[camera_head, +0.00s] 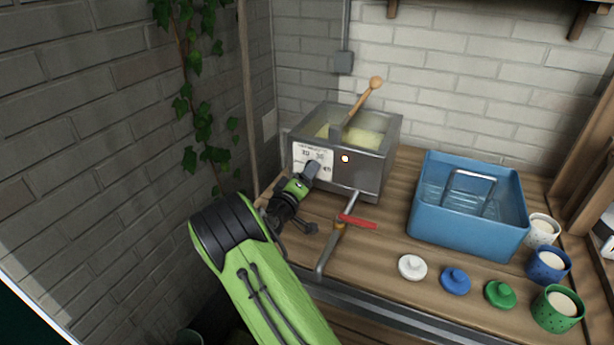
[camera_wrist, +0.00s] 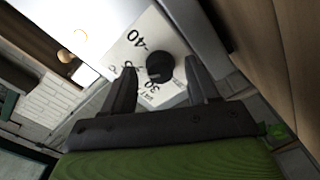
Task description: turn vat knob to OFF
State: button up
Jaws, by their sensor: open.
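The vat (camera_head: 368,175) is a grey metal box at the back left of the wooden counter, with pale yellow contents and a wooden-handled paddle (camera_head: 366,94) in it. A white dial plate (camera_head: 312,156) with printed numbers is on its front. The black round vat knob (camera_wrist: 160,67) sits on this plate in the wrist view, where "40" and "30" are legible; its pointer direction and any OFF mark cannot be made out. My gripper (camera_head: 309,172) is open at the dial and hides the knob in the head view. In the wrist view its fingers (camera_wrist: 160,62) stand either side of the knob, with gaps showing.
A pipe with a red-handled valve (camera_head: 358,222) projects in front of the vat. A blue basin (camera_head: 468,233) stands to its right. White, blue and green lids (camera_head: 412,267) and several cups (camera_head: 550,265) are at the front right. A brick wall with ivy is on the left.

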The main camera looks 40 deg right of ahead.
jog(key=shift+w+d, duration=0.15)
jog(key=shift+d, duration=0.15)
jog(key=shift+c, duration=0.2)
jog(key=c, duration=1)
jog(key=shift+o, duration=0.2)
